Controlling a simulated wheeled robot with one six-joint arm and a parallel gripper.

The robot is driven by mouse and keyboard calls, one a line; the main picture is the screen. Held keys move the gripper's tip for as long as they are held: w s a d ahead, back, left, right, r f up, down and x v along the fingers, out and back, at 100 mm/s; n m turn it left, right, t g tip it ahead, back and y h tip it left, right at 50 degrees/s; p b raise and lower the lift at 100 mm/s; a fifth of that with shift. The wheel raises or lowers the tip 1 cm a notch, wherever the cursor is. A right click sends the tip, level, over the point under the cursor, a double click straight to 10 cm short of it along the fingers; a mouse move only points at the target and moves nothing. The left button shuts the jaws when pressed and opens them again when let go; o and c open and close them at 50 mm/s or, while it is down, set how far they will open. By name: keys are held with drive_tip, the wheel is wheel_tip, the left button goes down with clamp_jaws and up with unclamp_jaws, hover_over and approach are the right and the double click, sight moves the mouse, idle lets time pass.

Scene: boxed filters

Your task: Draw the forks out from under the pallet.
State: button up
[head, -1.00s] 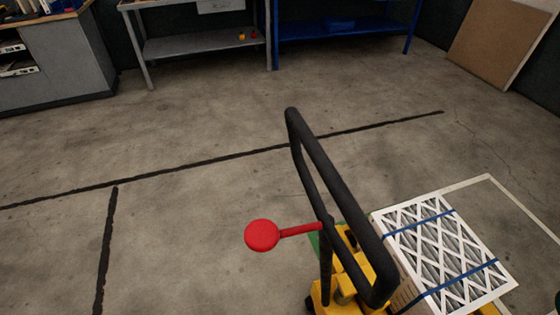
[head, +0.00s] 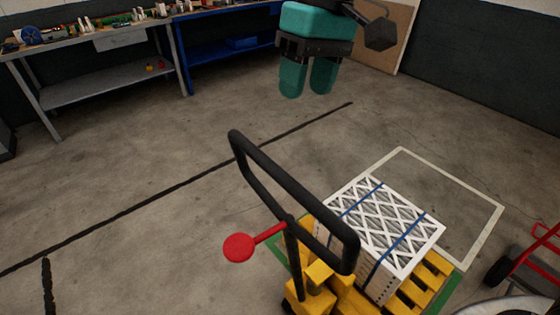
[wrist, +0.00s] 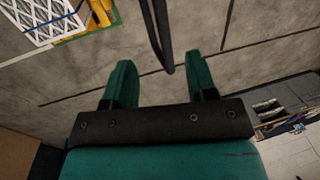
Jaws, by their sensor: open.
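A yellow pallet jack (head: 318,290) with a black loop handle (head: 290,190) and a red knob (head: 238,247) on a lever stands at bottom centre of the head view. Right behind it is a yellow slatted pallet (head: 430,278) carrying a white-framed boxed filter (head: 385,222) with blue straps. The forks are hidden under the load. My gripper (head: 307,88) is open and empty at the top, away from the handle. In the wrist view, the handle (wrist: 157,35) shows beyond and between my teal fingers, with the filter (wrist: 45,18) at upper left.
Green floor marking (head: 452,284) edges the pallet; a white floor outline (head: 485,232) lies beyond it. A red hand truck (head: 535,255) stands at right. Benches (head: 110,85) line the back wall. Floor left of the jack is clear apart from black lines.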

drive_tip(key=p, duration=0.2)
approach(282, 172)
drive_tip(key=x, duration=1)
clamp_jaws()
